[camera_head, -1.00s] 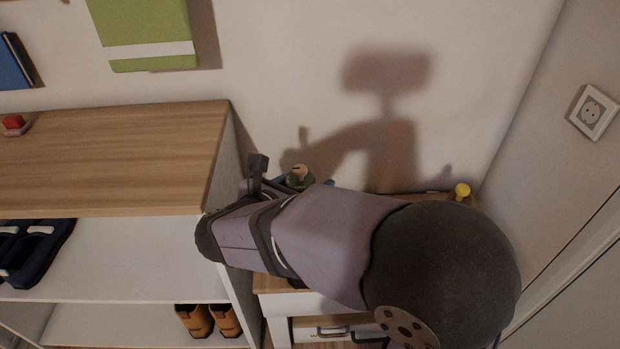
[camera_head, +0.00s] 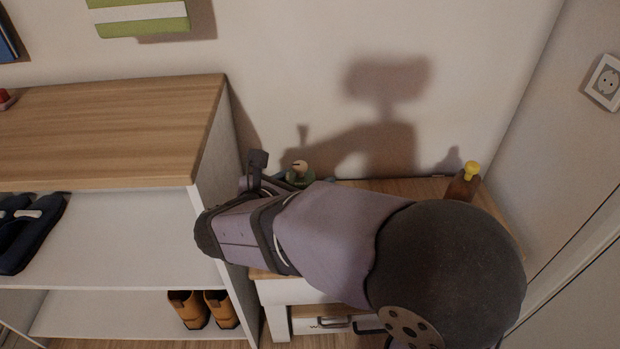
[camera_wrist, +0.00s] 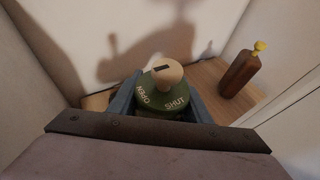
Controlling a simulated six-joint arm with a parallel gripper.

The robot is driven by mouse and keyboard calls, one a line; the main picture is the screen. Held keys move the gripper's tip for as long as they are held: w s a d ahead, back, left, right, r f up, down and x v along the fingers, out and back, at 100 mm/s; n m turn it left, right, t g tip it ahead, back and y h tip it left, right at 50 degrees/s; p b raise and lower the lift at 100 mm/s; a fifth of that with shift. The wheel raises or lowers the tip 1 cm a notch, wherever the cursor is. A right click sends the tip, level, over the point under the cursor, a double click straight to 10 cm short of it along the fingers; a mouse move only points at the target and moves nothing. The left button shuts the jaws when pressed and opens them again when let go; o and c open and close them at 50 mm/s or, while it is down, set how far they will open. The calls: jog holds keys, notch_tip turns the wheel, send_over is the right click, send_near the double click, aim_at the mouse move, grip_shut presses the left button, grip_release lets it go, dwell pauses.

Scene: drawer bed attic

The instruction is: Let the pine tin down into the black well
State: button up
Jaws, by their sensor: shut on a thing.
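In the head view only the top of the tin (camera_head: 300,172) shows behind my arm. In the wrist view the tin looks roughly upright. Its underside is hidden, so I cannot tell whether it touches anything. The black well does not show in either view.
A wooden-topped cabinet (camera_head: 365,186) with a drawer stands mostly behind my arm. A brown bottle (camera_head: 463,187) with a yellow cap stands at its back right. A taller shelf unit (camera_head: 120,130) with shoes is close on the left. Walls bound the back and right.

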jog(key=shift+f+b, duration=0.75)
jog(key=shift+f, duration=0.15)
jog(key=shift+s+f, duration=0.1)
jog(key=shift+f, duration=0.1)
jog(key=o, duration=1.2)
jog(key=shift+f, duration=0.1)
jog(key=shift+s, duration=0.1)
jog(key=p+v, duration=0.1)
jog(key=v, duration=0.6)
jog(key=shift+r+p, duration=0.3)
jog(key=shift+r, duration=0.1)
